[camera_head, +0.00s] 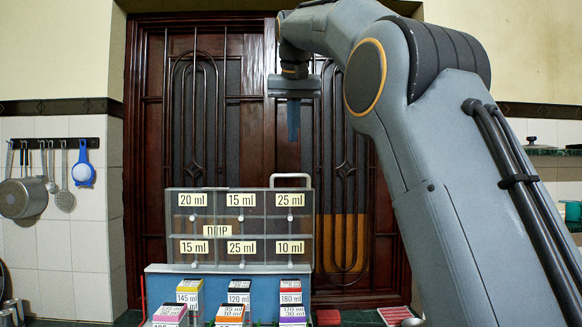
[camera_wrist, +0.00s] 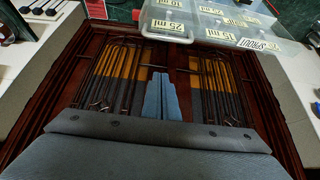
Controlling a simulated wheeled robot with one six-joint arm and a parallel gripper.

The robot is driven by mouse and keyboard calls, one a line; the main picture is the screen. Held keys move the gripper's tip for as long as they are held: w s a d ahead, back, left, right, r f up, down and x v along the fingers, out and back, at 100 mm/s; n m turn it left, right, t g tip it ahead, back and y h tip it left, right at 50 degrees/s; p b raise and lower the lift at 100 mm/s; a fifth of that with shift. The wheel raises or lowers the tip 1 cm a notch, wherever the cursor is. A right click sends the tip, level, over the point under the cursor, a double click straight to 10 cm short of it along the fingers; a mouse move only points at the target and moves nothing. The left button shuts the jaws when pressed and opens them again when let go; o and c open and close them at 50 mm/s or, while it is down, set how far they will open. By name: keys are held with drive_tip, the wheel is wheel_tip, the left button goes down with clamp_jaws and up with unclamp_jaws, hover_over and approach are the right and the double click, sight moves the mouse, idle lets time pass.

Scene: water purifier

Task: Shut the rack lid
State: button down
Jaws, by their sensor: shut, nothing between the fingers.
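The rack lid (camera_head: 238,212) is a clear panel with several white volume labels, standing upright at the back of the blue rack (camera_head: 205,282). A pale handle (camera_head: 291,177) sticks up at the lid's top right. My gripper (camera_head: 293,140) is above the lid's right end, blue fingers pointing down, apart from the handle in the picture. Its fingers are together and empty, seen also in the wrist view (camera_wrist: 161,78). The rack's lower front is cut off by the picture edge.
Several labelled boxes (camera_head: 239,292) stand at the rack's front. A dark wooden door (camera_head: 150,130) is behind. Utensils and a pan (camera_head: 22,198) hang on the left wall. A red-and-white card (camera_head: 396,315) lies to the right. Space above the lid's left part looks clear.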

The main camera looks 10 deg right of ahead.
sight(293, 175)
drive_tip(key=x, duration=1)
drive_tip(key=shift+s+a+f+p, duration=0.15)
drive_tip(key=shift+s+p, duration=0.15)
drive_tip(key=shift+s, duration=0.65)
drive_tip(key=shift+s+a+f+p, duration=0.2)
drive_tip(key=shift+s+p, duration=0.05)
drive_tip(key=shift+s, duration=0.7)
drive_tip(key=shift+f, duration=0.1)
